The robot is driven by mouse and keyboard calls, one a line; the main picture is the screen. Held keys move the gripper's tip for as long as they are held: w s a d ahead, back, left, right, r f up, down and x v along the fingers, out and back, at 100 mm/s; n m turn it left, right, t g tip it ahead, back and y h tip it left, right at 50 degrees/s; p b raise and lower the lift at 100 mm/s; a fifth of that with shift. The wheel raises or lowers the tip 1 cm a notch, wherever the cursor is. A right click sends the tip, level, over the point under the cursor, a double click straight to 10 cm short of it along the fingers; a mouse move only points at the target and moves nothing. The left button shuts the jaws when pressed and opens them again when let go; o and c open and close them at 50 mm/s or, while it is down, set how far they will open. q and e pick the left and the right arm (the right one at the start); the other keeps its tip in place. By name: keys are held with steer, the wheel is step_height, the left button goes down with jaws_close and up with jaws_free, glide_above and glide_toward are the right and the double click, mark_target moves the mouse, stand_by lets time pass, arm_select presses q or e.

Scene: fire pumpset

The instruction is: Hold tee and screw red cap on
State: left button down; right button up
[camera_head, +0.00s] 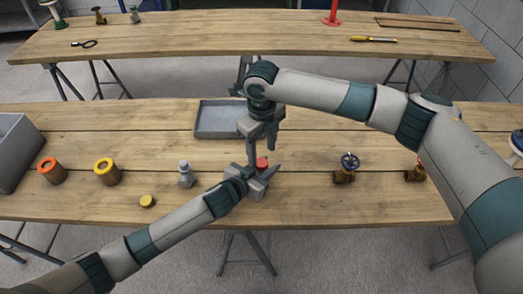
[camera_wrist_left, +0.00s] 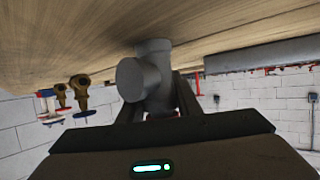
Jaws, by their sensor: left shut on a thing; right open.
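My left gripper (camera_head: 260,184) is shut on the grey tee (camera_wrist_left: 150,78), near the front middle of the bench. The left wrist view, which shows the bench at the top, has the tee between the fingers, with one round end facing the camera. In the head view the gripper mostly hides the tee. The red cap (camera_head: 262,162) shows at the top of the tee; I cannot tell how far it is threaded. My right gripper (camera_head: 261,147) is open and points down just above the red cap, with its fingers apart.
An orange ring fitting (camera_head: 52,171), a yellow ring fitting (camera_head: 107,172), a yellow cap (camera_head: 148,201) and a grey fitting (camera_head: 185,174) stand to the left. A grey tray (camera_head: 218,133) lies behind. A brass valve with a blue wheel (camera_head: 346,168) stands to the right.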

arm_select(q)
steer(key=shift+s+a+f, duration=0.1)
steer(key=shift+f, duration=0.25)
arm_select(e)
steer(key=shift+o, duration=1.3)
steer(key=shift+s, duration=0.1)
steer(key=shift+s+a+f, duration=0.1)
steer(key=shift+s+a, duration=0.1)
steer(key=shift+a+r, duration=0.1)
steer(key=shift+r, duration=0.25)
step_height(320, 180, up, 12)
steer(key=shift+w+d+f, duration=0.2)
steer(key=shift+d+f, duration=0.05)
steer(key=shift+d, duration=0.15)
arm_select(q)
steer(key=c, duration=1.2)
jaws_free()
steer(key=shift+r, duration=0.1)
arm_select(e)
steer(key=shift+w, duration=0.1)
